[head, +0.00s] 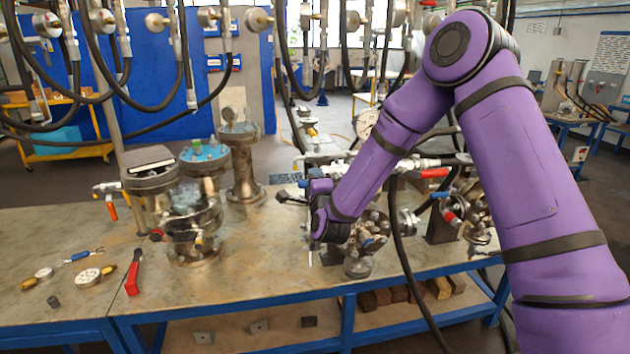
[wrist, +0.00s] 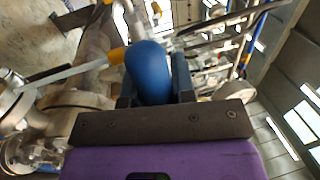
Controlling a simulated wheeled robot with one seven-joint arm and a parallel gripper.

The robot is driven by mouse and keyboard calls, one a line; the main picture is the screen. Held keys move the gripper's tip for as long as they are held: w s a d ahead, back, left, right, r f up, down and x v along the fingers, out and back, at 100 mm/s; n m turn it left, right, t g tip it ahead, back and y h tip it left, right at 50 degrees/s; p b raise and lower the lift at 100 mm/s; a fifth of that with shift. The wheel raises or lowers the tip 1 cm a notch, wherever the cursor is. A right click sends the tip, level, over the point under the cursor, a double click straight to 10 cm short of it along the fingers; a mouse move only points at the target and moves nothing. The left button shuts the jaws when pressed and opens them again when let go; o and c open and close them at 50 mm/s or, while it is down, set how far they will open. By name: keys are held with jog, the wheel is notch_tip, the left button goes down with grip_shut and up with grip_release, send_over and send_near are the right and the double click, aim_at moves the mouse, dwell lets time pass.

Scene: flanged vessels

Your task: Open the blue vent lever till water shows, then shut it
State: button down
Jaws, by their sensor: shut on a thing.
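In the wrist view a rounded blue lever handle (wrist: 148,68) sits between the dark fingers of my gripper (wrist: 156,86), which is shut on it. A yellow-orange collar (wrist: 117,56) and a pale rod lie just left of the handle, beside metal pipework. In the head view my purple wrist (head: 322,208) is low over the flanged fittings at the right middle of the bench. The blue lever is hidden there by my arm and the fittings. I cannot make out any water, or how far the lever is turned.
Flanged vessels (head: 190,225) stand left of my gripper on the metal bench (head: 240,268). A red-handled tool (head: 133,272) and gauges (head: 88,277) lie at the left. A red-handled valve (head: 434,173) and pipework crowd the right. Black hoses hang overhead and one passes beside my arm.

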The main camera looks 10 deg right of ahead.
jog(key=c, duration=0.9)
grip_release()
jog(key=shift+c, duration=0.2)
jog(key=s+f, duration=0.2)
jog(key=s, duration=0.8)
jog(key=shift+s, duration=0.3)
